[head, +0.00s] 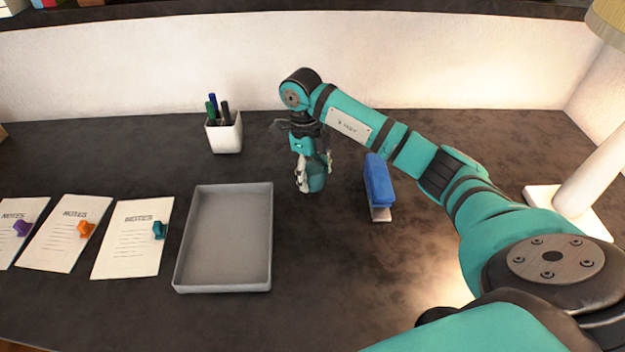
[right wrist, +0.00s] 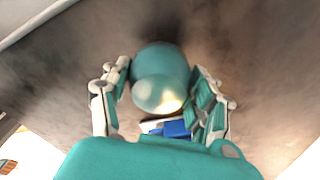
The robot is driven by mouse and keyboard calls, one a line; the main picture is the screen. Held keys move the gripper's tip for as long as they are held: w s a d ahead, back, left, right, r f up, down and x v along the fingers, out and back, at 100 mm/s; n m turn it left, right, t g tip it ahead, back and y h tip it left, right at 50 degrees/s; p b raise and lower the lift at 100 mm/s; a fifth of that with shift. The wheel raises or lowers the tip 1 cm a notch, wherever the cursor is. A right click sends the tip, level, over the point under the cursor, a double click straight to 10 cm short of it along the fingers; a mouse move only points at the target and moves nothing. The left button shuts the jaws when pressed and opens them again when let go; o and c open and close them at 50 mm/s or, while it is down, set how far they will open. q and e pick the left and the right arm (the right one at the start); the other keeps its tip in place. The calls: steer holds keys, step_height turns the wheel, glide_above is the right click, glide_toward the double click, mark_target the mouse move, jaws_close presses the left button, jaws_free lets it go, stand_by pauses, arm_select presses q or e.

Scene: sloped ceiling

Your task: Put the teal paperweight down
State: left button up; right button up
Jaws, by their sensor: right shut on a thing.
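The teal paperweight (right wrist: 160,80) is a smooth rounded piece between the fingers of my right gripper (right wrist: 165,100) in the right wrist view. In the head view my right gripper (head: 312,178) points down over the dark desk, shut on the paperweight (head: 317,176), between the grey tray and the blue stapler. I cannot tell whether the paperweight touches the desk. My left gripper is not in view.
An empty grey tray (head: 181,255) lies left of my right gripper. A blue stapler (head: 379,182) stands to its right. A white pen cup (head: 225,133) is behind. Note sheets (head: 125,255) with coloured pieces lie at left. A lamp (head: 590,180) stands at right.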

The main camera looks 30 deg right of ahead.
mark_target(313, 183)
steer(key=shift+w+f+p, duration=0.15)
steer(key=shift+f+p, duration=0.2)
steer(key=shift+f, duration=1.4)
steer(key=shift+f, duration=0.1)
steer(key=o, duration=1.5)
steer(key=r, duration=0.8)
steer(key=w+r, duration=0.1)
steer(key=r, duration=0.3)
steer(key=shift+w+a, duration=0.1)
steer(key=shift+a, duration=0.15)
